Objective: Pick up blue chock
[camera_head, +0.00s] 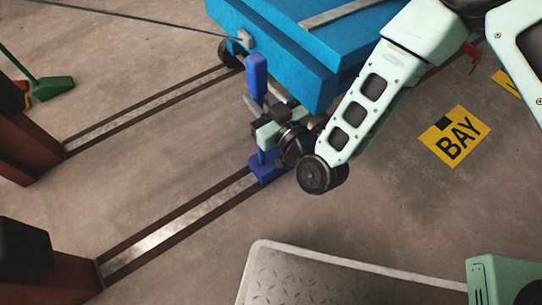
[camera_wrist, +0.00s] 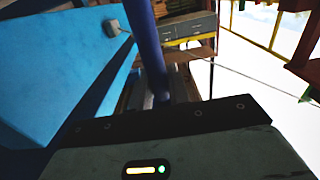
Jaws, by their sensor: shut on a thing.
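The blue chock has an upright handle (camera_head: 257,75) and a wider blue foot (camera_head: 267,168). It stands upright at the end of the near floor rail, close to the corner of the blue cart (camera_head: 290,50). My gripper (camera_head: 262,128) is shut around the chock's post, between its top and its foot. In the wrist view the dark blue post (camera_wrist: 148,50) rises between the fingers, and the cart's blue side fills the left. The foot is hidden there. I cannot tell whether the foot touches the floor.
Two metal floor rails (camera_head: 165,228) run toward rusty-brown posts (camera_head: 40,255) at left. A cart wheel (camera_head: 230,52) sits at the far rail. A green broom (camera_head: 50,88) lies at far left. A grey treadplate surface (camera_head: 340,280) is in front. Yellow BAY sign (camera_head: 455,136) marks open floor at right.

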